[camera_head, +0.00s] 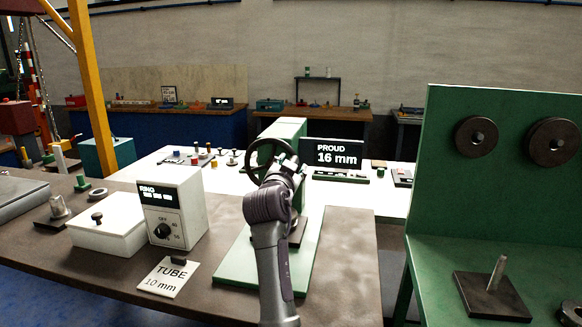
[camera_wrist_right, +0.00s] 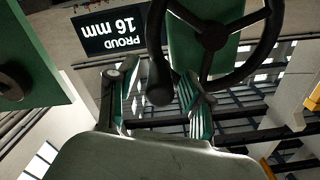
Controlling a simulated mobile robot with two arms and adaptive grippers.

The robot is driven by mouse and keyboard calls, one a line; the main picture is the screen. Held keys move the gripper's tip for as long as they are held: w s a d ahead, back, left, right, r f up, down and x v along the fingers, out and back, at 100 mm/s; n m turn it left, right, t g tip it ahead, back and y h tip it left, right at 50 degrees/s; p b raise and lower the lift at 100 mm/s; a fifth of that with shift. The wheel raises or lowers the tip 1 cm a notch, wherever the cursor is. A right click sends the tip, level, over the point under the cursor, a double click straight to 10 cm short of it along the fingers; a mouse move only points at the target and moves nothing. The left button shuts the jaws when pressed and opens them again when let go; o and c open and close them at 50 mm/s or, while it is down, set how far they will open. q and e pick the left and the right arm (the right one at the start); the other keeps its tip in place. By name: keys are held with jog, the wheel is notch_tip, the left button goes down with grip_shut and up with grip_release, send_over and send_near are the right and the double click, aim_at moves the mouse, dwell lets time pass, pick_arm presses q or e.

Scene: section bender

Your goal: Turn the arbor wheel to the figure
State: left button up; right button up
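The black spoked arbor wheel (camera_head: 248,157) stands on a green machine (camera_head: 284,129) on the bench. My right arm covers its lower right part in the head view. The wheel fills the top of the right wrist view (camera_wrist_right: 214,36), with its dark handle knob hanging towards me. My right gripper (camera_wrist_right: 160,103) has its two fingers apart, one on each side of the knob; I see no clear contact. A black display (camera_head: 338,157) behind the wheel reads "PROUD 16 mm"; it appears upside down in the wrist view (camera_wrist_right: 112,30). My left gripper is out of view.
A "RING" control box (camera_head: 173,205), a white lidded box (camera_head: 108,228) and a "TUBE 10 mm" card (camera_head: 168,280) sit left of the wheel. A green stand (camera_head: 500,170) with dark rollers rises on the right. Small parts lie on the white table behind.

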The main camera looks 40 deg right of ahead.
jog(key=shift+s+a, duration=0.15)
jog(key=shift+a, duration=0.05)
jog(key=v, duration=0.7)
dwell(0.5)
